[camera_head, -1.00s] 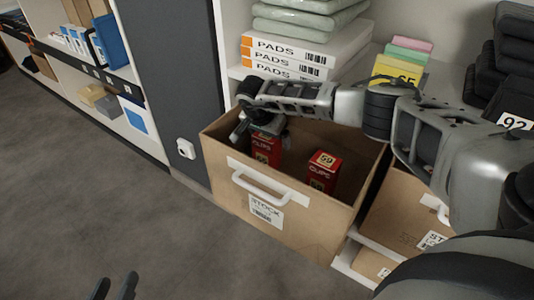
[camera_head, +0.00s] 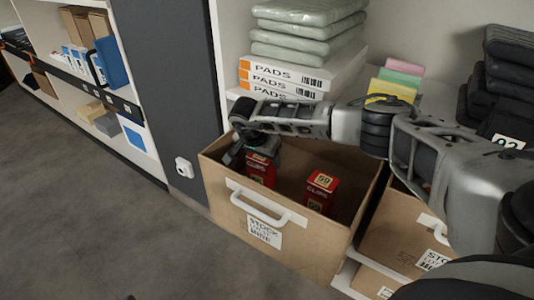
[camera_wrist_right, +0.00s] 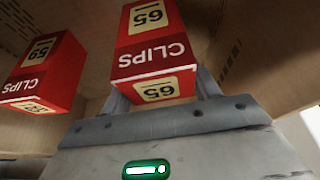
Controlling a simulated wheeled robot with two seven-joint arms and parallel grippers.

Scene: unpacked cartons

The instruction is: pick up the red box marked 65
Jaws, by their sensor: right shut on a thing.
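My right gripper (camera_wrist_right: 160,95) reaches down into an open cardboard carton (camera_head: 240,213) and is shut on the red box marked 65 (camera_wrist_right: 150,42). The box has "CLIPS" in white on it and sits between the two fingers in the wrist view. In the head view the red box (camera_head: 260,172) shows below the gripper, inside the carton near its left side. Its lower part is hidden by the carton's front wall. Only a dark tip of my left gripper (camera_head: 130,297) shows at the bottom edge.
A similar red box marked 59 (camera_head: 320,190) stands in the same carton to the right; it also shows at left in the wrist view (camera_wrist_right: 40,75). The carton walls surround both. Another carton (camera_head: 400,235) is at right. PADS boxes (camera_head: 285,78) are stacked behind. Floor at left is clear.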

